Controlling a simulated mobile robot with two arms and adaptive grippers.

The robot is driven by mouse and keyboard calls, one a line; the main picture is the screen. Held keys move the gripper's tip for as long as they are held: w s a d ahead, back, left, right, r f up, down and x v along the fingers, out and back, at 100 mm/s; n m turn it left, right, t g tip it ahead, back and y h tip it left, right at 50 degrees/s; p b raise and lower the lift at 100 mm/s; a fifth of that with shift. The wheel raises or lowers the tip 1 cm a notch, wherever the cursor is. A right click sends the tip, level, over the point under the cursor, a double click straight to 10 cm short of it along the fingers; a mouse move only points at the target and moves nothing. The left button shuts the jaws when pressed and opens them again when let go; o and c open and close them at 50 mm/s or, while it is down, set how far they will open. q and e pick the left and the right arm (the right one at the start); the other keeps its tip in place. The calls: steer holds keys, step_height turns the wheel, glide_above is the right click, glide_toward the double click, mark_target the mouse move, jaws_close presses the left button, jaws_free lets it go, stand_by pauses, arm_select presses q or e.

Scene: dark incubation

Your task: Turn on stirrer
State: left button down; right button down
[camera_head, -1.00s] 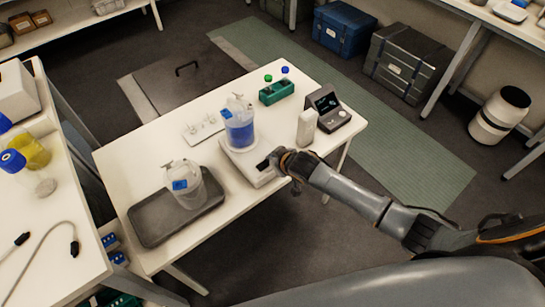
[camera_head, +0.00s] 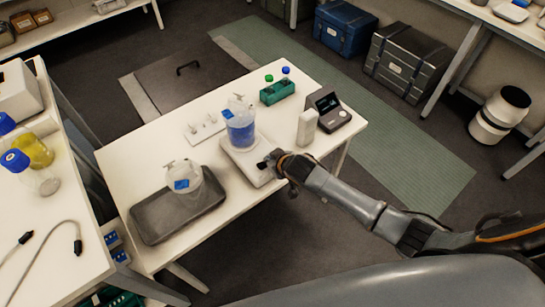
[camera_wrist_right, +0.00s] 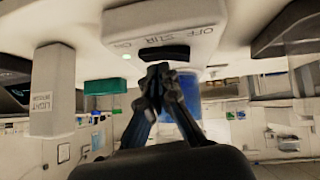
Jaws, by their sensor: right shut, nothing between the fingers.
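The stirrer (camera_head: 249,170) is a flat white unit on the white table, and a clear vessel with blue liquid (camera_head: 240,134) stands on its top. In the right wrist view the stirrer's panel (camera_wrist_right: 205,20) carries the words OFF, STIR and ON. My right gripper (camera_head: 268,163) is at the stirrer's front right side. In the wrist view its closed fingertips (camera_wrist_right: 158,72) are close to the switch; contact is unclear. My left gripper is not in view.
A dark tray (camera_head: 150,226) with a clear vessel (camera_head: 183,182) stands at the table's front left. A white block (camera_head: 306,127), a small display unit (camera_head: 330,108) and a green rack (camera_head: 277,93) stand to the right and behind. The floor in front is clear.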

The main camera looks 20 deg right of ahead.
steer(key=shift+r, duration=0.1)
steer(key=r+p, duration=0.4)
steer(key=shift+w+d+r+p, duration=0.15)
steer(key=shift+d+r+p, duration=0.1)
steer(key=shift+r+p, duration=0.05)
steer(key=shift+s+d+b, duration=0.25)
steer(key=shift+s+b, duration=0.2)
steer(key=shift+s, duration=0.15)
steer(key=d+b+v, duration=0.1)
steer(key=v, duration=0.7)
steer(key=shift+w+d+r, duration=0.15)
steer(key=shift+d+r, duration=0.15)
steer(key=shift+r, duration=0.05)
